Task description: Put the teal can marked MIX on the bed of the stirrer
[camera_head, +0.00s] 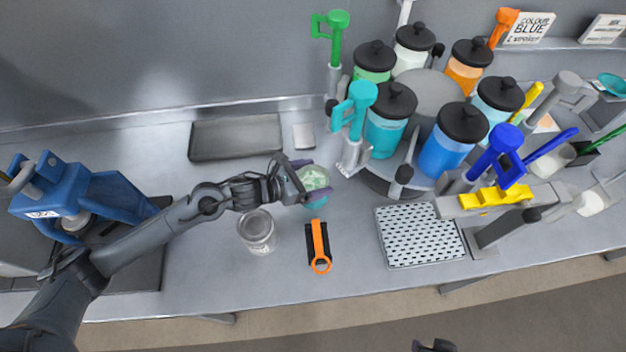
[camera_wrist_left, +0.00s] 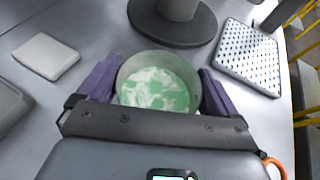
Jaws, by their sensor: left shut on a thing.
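The teal can (camera_head: 316,201) is open-topped and holds a green and white mixture. My left gripper (camera_head: 309,181) is shut on it, with its purple fingers on either side of the rim. In the left wrist view the can (camera_wrist_left: 158,82) sits upright between the fingers of the left gripper (camera_wrist_left: 154,88). No MIX marking is legible, and I cannot tell whether the can touches the bench. A blue machine (camera_head: 75,190) with a white label stands at the far left on a dark base. I cannot tell for sure which machine is the stirrer. A dark piece at the bottom edge may be my right gripper (camera_head: 435,346).
A perforated plate (camera_head: 420,237) lies right, beside a machine with a yellow part (camera_head: 493,196). A carousel of coloured jars (camera_head: 447,140) is behind. A grey tray (camera_head: 236,138) lies at back.

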